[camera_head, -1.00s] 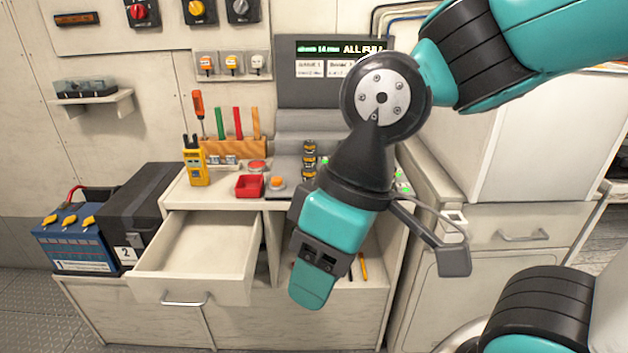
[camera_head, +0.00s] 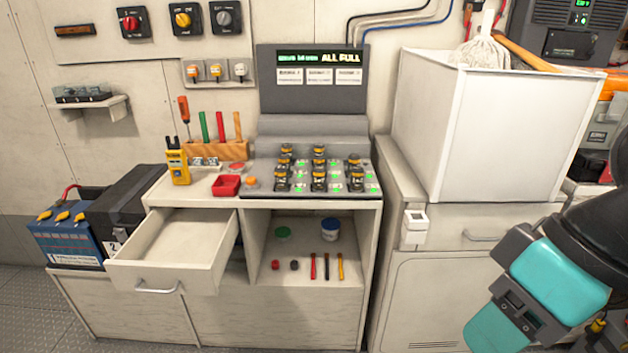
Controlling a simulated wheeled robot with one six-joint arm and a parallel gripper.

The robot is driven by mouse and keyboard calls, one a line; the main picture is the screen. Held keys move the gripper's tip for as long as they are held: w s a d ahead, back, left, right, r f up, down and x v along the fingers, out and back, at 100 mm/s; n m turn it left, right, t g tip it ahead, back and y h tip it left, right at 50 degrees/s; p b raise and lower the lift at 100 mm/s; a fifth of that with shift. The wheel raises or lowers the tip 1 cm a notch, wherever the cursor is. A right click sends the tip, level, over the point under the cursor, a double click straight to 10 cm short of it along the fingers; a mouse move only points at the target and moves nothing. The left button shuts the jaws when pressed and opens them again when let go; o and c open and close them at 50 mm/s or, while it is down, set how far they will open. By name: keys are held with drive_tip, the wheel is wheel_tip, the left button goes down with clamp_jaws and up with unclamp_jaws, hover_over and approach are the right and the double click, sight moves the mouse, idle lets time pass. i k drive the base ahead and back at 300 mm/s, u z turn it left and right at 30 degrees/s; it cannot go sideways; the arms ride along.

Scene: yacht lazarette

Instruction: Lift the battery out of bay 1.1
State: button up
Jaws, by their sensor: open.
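Several small black batteries with yellow bands stand upright in the grey charger (camera_head: 372,198) on the cabinet top, one of them the front-left battery (camera_head: 282,181). Green lights show beside them. The bay labels are too small to read, so I cannot tell which is bay 1.1. The charger's display (camera_head: 318,57) ends in "ALL FULL". My gripper (camera_head: 545,295) is at the lower right, well away from the charger, in front of the right-hand cabinet.
An open empty drawer (camera_head: 175,240) juts out left of an open shelf with small items. A red tray (camera_head: 226,185), yellow meter (camera_head: 178,167) and tool rack (camera_head: 217,150) stand left of the charger. A white bin (camera_head: 470,130) with a mop stands right. Space above the charger is clear.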

sight(281, 171)
drive_tip(key=u, duration=0.3)
drive_tip(key=i, duration=0.95)
drive_tip(key=u, duration=0.8)
drive_tip(key=i, duration=0.5)
drive_tip(key=u, duration=0.15)
